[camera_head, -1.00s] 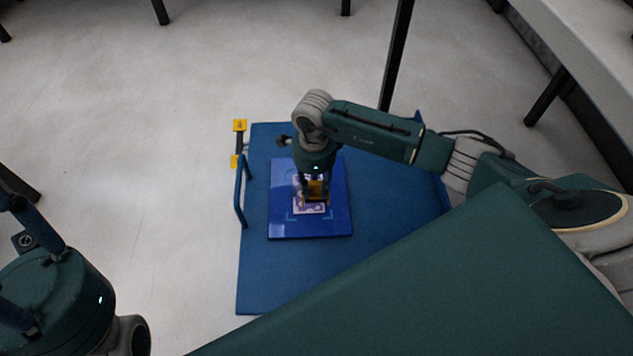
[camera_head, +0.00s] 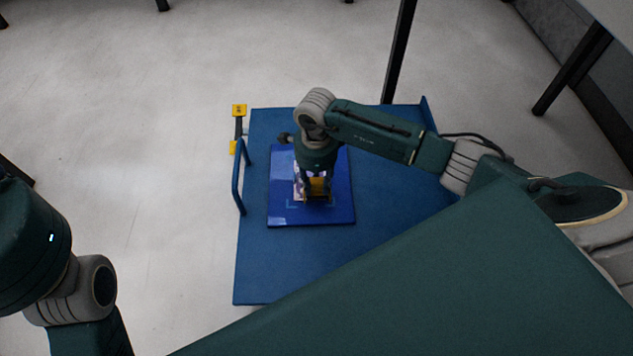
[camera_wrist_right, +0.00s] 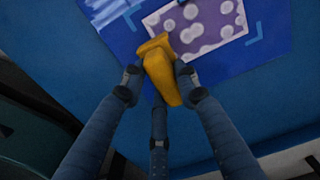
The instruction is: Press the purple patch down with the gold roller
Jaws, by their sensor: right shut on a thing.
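The gold roller (camera_wrist_right: 160,68) is held between the fingers of my right gripper (camera_head: 317,190), which is shut on it. In the right wrist view the gripper (camera_wrist_right: 158,85) has its fingers around the roller's yellow body. The purple patch (camera_wrist_right: 206,28), with pale round spots, lies on the dark blue panel (camera_head: 282,214). In the head view most of the patch (camera_head: 298,186) is hidden by the gripper and roller. The roller overlaps the patch's near edge in the wrist view; I cannot tell whether it touches. My left gripper is not in view; only my left arm shows.
The panel lies on a blue cart top (camera_head: 270,270) with a rail handle (camera_head: 237,185) at its left and a raised edge at the right. Light corner marks (camera_wrist_right: 258,28) frame the patch. A yellow-ended fitting (camera_head: 239,110) sits beyond the left edge. Bare cart surface surrounds the panel.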

